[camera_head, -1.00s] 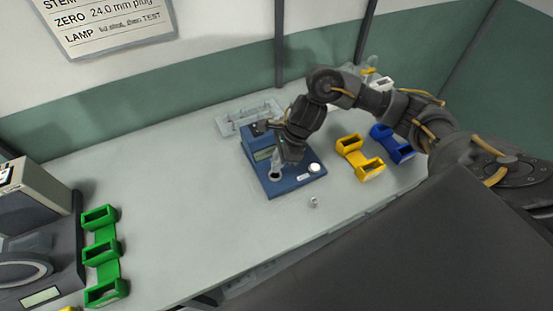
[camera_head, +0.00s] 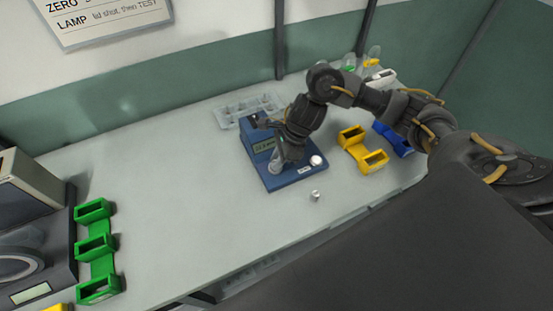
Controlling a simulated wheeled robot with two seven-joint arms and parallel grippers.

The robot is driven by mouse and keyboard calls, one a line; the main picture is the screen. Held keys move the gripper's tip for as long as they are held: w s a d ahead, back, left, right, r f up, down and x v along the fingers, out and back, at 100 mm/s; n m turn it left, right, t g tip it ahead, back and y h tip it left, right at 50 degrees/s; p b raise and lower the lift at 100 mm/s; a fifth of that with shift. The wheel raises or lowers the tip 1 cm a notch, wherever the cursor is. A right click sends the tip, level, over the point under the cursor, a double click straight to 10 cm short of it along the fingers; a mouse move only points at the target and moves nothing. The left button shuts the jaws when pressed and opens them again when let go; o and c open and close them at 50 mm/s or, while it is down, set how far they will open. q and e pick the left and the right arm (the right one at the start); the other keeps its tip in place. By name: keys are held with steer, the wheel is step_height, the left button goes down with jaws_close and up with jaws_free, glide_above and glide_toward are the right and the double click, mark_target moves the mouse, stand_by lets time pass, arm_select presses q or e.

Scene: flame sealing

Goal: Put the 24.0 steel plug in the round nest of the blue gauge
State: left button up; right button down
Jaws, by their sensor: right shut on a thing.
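The blue gauge (camera_head: 299,177) sits on the bench near the middle of the head view, with a small display and a white round button (camera_head: 316,160) on its right side. My right gripper (camera_head: 276,168) is over the front left of the gauge base, at the round nest, and is shut on a small steel plug. The fingers hide most of the plug and the nest, so I cannot tell whether the plug is seated. Another small steel piece (camera_head: 315,195) lies on the bench in front of the gauge. My left gripper is not in view.
A green holder (camera_head: 102,267) and a grey machine (camera_head: 52,240) stand at the left. The bench between is clear.

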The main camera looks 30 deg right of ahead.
steer(key=c, duration=1.3)
jaws_free()
steer(key=shift+o, duration=0.2)
steer(key=shift+r, duration=0.1)
steer(key=b+v, duration=0.1)
steer(key=v, duration=0.9)
steer(key=shift+d+r, duration=0.2)
steer(key=shift+r, duration=0.05)
